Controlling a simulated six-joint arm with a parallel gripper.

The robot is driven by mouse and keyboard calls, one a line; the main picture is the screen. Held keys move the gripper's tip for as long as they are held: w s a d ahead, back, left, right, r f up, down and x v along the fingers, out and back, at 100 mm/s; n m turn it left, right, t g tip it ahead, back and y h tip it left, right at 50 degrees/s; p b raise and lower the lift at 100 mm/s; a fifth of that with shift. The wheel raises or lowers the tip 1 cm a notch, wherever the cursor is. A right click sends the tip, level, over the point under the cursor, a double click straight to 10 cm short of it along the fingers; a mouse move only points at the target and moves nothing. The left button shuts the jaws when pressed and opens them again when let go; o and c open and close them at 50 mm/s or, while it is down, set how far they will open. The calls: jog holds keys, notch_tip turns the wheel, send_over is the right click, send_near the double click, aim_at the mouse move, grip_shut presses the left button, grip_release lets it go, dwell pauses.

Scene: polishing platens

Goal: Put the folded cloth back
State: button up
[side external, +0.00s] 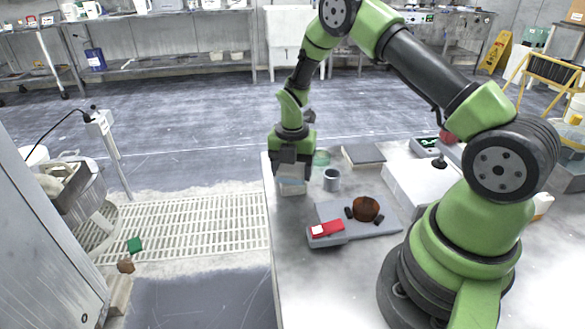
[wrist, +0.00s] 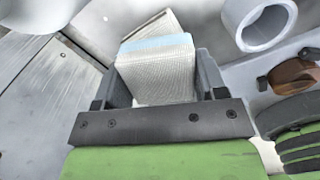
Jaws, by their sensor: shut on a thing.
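My gripper (side external: 292,174) is over the far left part of the white bench, pointing down. In the wrist view, its two dark fingers (wrist: 162,78) stand on either side of the folded cloth (wrist: 165,72), shut on it. The cloth is whitish and woven, with a pale blue band along its far edge. In the side view, the cloth (side external: 291,182) shows as a pale block with a bluish band below the fingers. A pale, flat-sided piece (wrist: 152,24) shows just beyond the cloth in the wrist view. I cannot tell whether the cloth touches anything below.
A grey open cup (side external: 331,184) stands just right of the cloth. The bench's left edge is close.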

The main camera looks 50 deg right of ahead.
jog(key=shift+f, duration=0.15)
jog(key=o, duration=1)
notch_tip(320, 180, up, 12)
notch_tip(320, 180, up, 10)
jog(key=m+t, duration=0.2)
jog(key=m, duration=0.6)
send_over(292, 167)
jog(key=s+a, duration=0.4)
jog(key=shift+s+a+r+m+t+y, duration=0.35)
jog(key=shift+s+a+r+m+t, duration=0.7)
jog(key=shift+s+m, duration=1.85)
jog(key=shift+s+a+r+m+t+y, duration=0.55)
jog(key=shift+s+a+r+m, duration=0.85)
jog(key=shift+s+m, duration=1.45)
jog(key=shift+s+a+r+m+t+y, duration=0.2)
jog(key=shift+s+a+r+m+t, duration=0.7)
jog(key=shift+s+a+m, duration=1.85)
jog(key=shift+w+d+f+m, duration=0.1)
jog(key=shift+w+d+m, duration=0.2)
jog(key=shift+d, duration=0.3)
jog(key=shift+w+d+m, duration=0.15)
jog(key=shift+d+m, duration=0.25)
jog(key=shift+d, duration=0.15)
